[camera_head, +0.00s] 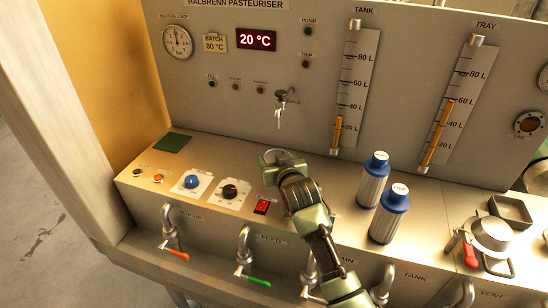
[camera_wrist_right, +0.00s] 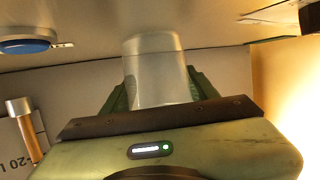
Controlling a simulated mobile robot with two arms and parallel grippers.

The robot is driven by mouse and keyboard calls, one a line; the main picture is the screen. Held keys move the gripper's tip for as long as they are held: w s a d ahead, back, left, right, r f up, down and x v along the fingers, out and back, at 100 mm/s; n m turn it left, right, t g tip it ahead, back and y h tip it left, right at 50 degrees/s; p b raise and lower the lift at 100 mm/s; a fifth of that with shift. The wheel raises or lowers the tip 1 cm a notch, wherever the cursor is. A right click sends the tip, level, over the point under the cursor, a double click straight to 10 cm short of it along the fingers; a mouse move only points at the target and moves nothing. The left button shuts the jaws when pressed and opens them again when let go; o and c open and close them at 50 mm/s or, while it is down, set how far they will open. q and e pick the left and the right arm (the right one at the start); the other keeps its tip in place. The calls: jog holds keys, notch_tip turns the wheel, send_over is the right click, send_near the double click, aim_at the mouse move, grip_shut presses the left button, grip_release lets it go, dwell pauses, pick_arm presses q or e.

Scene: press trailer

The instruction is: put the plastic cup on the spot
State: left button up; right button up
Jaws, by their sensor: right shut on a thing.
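The clear plastic cup (camera_wrist_right: 153,65) stands between the two green fingers of my right gripper (camera_wrist_right: 160,92) in the right wrist view, and the gripper is shut on it. In the head view my right gripper (camera_head: 277,160) is over the back of the steel counter, below a small tap; the cup there is mostly hidden by the gripper. A dark green square (camera_head: 174,143), which looks like the spot, lies at the counter's back left, to the left of the gripper. My left gripper is not in view.
Two blue-capped bottles (camera_head: 373,178) stand right of my arm. A small tap (camera_head: 284,100) juts from the panel above the gripper. Knobs (camera_head: 230,191) line the counter's front left. A pot (camera_head: 490,235) and a square tray (camera_head: 510,209) sit at the right.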

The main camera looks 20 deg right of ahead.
jog(key=shift+f, duration=0.15)
jog(key=o, duration=1.3)
jog(key=shift+s+r, duration=0.1)
jog(key=shift+r, duration=0.1)
jog(key=b+v, duration=0.1)
jog(key=v, duration=1)
jog(key=shift+s+r, duration=0.15)
jog(key=shift+s, duration=0.25)
